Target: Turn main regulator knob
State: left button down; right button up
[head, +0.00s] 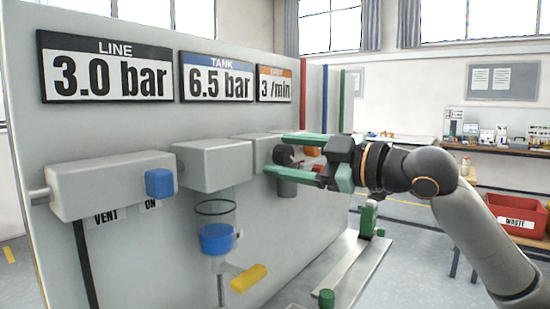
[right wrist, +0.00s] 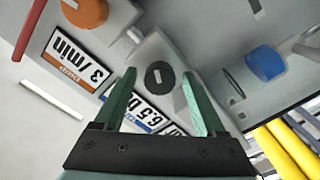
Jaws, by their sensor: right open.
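A black round knob (head: 283,155) sits on the front of a grey block on the panel. In the right wrist view the knob (right wrist: 159,74) shows face-on with a pale slot mark. My right gripper (head: 277,154) is open, with its green fingers pointing at the panel and the knob between them. In the right wrist view the gripper's fingertips (right wrist: 158,75) lie on either side of the knob. I cannot tell whether either finger touches it. My left gripper is in neither view.
The panel (head: 130,240) carries a blue square knob (head: 160,183), an orange knob (head: 313,150), a blue cup (head: 217,238) and a yellow lever (head: 248,278). Readouts show line 3.0 bar (head: 105,72) and tank 6.5 bar (head: 217,82). A red waste bin (head: 515,213) stands at right.

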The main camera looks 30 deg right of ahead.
dwell(0.3)
grip_shut()
dwell(0.5)
